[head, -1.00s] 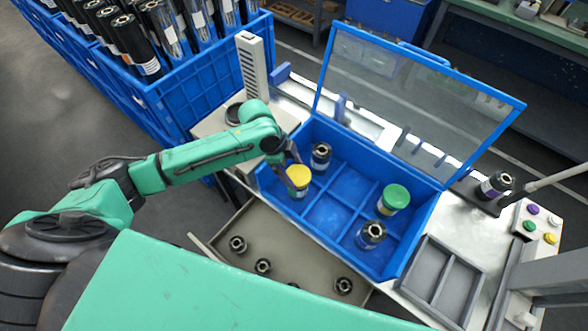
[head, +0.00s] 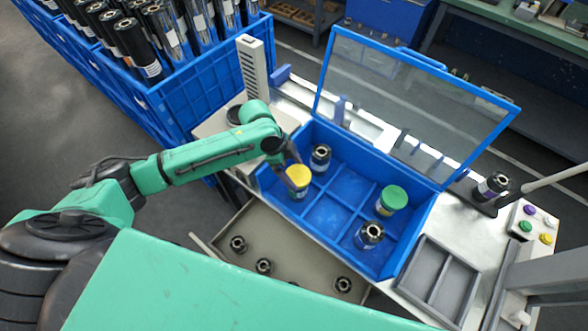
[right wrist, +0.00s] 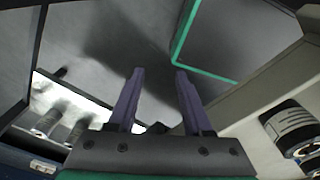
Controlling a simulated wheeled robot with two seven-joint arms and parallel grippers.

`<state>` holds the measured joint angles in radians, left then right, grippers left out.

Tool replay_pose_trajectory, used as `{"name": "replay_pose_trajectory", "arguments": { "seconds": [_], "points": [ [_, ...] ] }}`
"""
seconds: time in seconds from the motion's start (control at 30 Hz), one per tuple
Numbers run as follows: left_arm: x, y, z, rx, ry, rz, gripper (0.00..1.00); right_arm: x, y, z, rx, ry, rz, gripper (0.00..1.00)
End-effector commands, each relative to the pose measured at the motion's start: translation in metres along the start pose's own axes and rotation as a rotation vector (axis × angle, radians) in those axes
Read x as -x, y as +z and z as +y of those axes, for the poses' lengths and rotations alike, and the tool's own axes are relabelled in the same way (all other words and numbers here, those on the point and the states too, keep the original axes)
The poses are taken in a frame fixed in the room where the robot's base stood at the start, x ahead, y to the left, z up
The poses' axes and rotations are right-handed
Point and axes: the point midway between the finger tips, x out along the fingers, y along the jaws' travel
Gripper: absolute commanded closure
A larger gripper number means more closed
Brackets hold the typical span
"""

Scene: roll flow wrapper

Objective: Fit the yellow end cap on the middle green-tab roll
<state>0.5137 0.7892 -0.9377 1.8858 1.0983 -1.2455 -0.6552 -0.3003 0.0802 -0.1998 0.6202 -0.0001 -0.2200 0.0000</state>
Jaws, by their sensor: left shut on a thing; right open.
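The yellow end cap (head: 298,174) is at the top of a roll (head: 298,193) in the left part of the blue open-lidded box (head: 330,215). My left gripper (head: 291,172) is shut on the cap from its left side; the fingertips are small and partly hidden. I cannot tell whether the cap is fully seated. Uncapped black rolls stand in the box at the back (head: 320,157) and front right (head: 369,235). A roll with a green cap (head: 392,199) stands at the right. No green tab is clear on any roll. My right gripper (right wrist: 160,88) is open and empty.
A grey tray (head: 290,262) with several dark end pieces lies before the box. An empty grey divided tray (head: 440,283) is to its right. The transparent lid (head: 410,100) stands raised behind. A blue crate (head: 220,90) of rolls stands back left. Coloured buttons (head: 530,210) are far right.

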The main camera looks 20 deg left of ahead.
Motion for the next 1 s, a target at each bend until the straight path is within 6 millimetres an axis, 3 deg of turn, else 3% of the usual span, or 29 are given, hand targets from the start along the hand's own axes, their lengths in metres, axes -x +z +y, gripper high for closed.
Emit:
{"name": "replay_pose_trajectory", "arguments": {
  "seconds": [1.0],
  "points": [
    [0.0022, -0.0008, 0.0003, 0.000, 0.001, 0.000, 0.70, 0.0098, -0.0010, 0.0003, 0.000, 0.000, 0.000, 0.50]
  ]
}}
